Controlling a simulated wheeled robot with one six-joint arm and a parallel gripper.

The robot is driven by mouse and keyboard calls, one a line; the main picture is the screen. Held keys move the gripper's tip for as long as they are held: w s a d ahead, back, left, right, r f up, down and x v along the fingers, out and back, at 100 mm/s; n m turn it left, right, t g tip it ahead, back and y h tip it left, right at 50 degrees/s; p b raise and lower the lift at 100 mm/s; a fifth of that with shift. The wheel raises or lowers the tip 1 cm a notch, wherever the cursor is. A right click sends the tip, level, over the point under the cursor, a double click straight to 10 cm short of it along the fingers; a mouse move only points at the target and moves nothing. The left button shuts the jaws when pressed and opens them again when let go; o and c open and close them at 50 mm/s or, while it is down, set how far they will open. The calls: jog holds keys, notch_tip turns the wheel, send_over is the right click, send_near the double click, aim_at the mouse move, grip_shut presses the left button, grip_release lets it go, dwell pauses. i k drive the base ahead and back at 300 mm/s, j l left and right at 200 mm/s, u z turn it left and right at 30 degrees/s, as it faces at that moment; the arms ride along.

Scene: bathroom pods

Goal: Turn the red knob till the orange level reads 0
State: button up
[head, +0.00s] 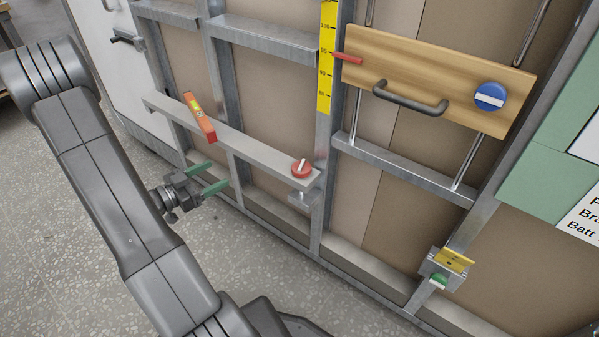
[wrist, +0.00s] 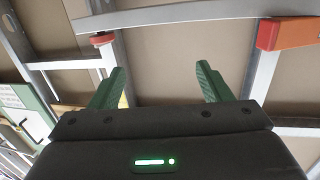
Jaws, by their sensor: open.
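The red knob (head: 302,168), with a white mark on top, sits at the right end of a grey metal rail (head: 255,151). The orange level (head: 199,118) lies across this rail further left, with a yellow-green vial; its reading is too small to make out. My gripper (head: 221,175) has green fingers, spread apart and empty. It is left of the knob and below the rail in the head view, touching neither knob nor level. In the wrist view the knob (wrist: 102,39) is at upper left, the level (wrist: 290,32) at upper right, and the gripper (wrist: 160,72) opens between them.
A wooden board (head: 430,75) with a dark handle and a blue knob (head: 490,97) hangs on rods at the right. A yellow scale (head: 327,60) stands beside it. A yellow block (head: 454,259) sits on a bracket at lower right. Speckled floor lies open at lower left.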

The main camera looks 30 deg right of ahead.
aim_at(302, 168)
jog(key=i+j+z, duration=0.2)
jog(key=z, duration=0.25)
jog(key=i+j+z, duration=0.15)
jog(key=j+z, duration=0.25)
jog(key=i+j+z, duration=0.15)
jog(key=j+z, duration=0.15)
jog(key=z, duration=0.15)
